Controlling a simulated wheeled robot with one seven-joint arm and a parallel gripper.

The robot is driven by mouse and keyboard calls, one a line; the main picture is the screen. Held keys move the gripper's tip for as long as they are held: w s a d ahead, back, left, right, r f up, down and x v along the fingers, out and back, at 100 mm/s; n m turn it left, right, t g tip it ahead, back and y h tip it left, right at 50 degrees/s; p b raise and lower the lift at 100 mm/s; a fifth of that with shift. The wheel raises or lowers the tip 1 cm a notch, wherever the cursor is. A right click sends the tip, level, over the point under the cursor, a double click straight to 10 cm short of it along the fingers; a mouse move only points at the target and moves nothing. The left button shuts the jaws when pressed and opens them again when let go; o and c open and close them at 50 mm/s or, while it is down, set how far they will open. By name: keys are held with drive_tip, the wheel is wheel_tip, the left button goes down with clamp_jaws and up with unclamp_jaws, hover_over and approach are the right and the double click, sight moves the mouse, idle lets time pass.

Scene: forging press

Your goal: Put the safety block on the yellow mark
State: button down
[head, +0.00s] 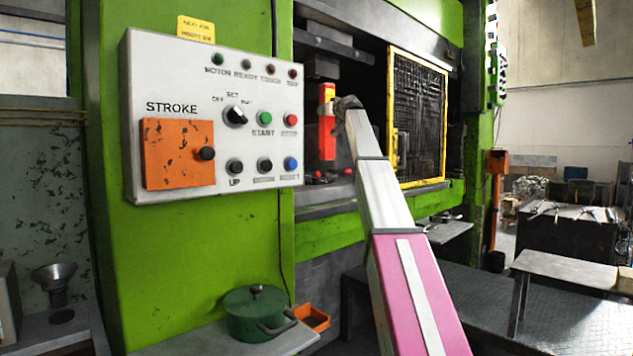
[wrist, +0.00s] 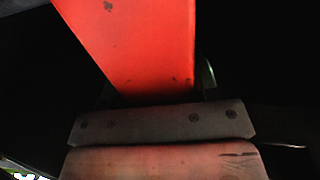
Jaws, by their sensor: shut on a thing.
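The safety block, a red upright post (head: 327,138), stands inside the press opening in the head view, with a small yellow patch near its upper part. My gripper (head: 345,104) reaches into the opening at the block's upper right side and is shut on it. In the wrist view the red block (wrist: 140,45) fills the upper middle, above a dark grey bar and a wooden-looking piece. I cannot tell whether the block's foot touches the press bed. I cannot make out the yellow mark on the bed; the lower part of the opening is dark and partly hidden.
A yellow-framed mesh guard (head: 418,118) stands right of the opening. A control panel (head: 215,115) juts out at left on the green press frame. Small red items (head: 325,178) lie along the opening's front sill. A green pot (head: 255,312) sits on a low shelf below.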

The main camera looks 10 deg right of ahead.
sight(320, 130)
drive_tip(key=s+a+r+n+g+y, duration=0.2)
drive_tip(key=a+r+y, duration=0.1)
drive_tip(key=a, duration=0.9)
drive_tip(key=w+d+f, duration=0.1)
drive_tip(key=d+f, duration=0.1)
drive_tip(key=d, duration=0.1)
drive_tip(key=w+d+f, duration=0.2)
drive_tip(key=d, duration=0.1)
drive_tip(key=w+d+f, duration=0.2)
drive_tip(key=d+f, duration=0.1)
drive_tip(key=shift+d, duration=0.2)
drive_tip(key=shift+f, duration=2)
drive_tip(key=shift+c, duration=1.8)
unclamp_jaws()
drive_tip(key=shift+f, duration=0.15)
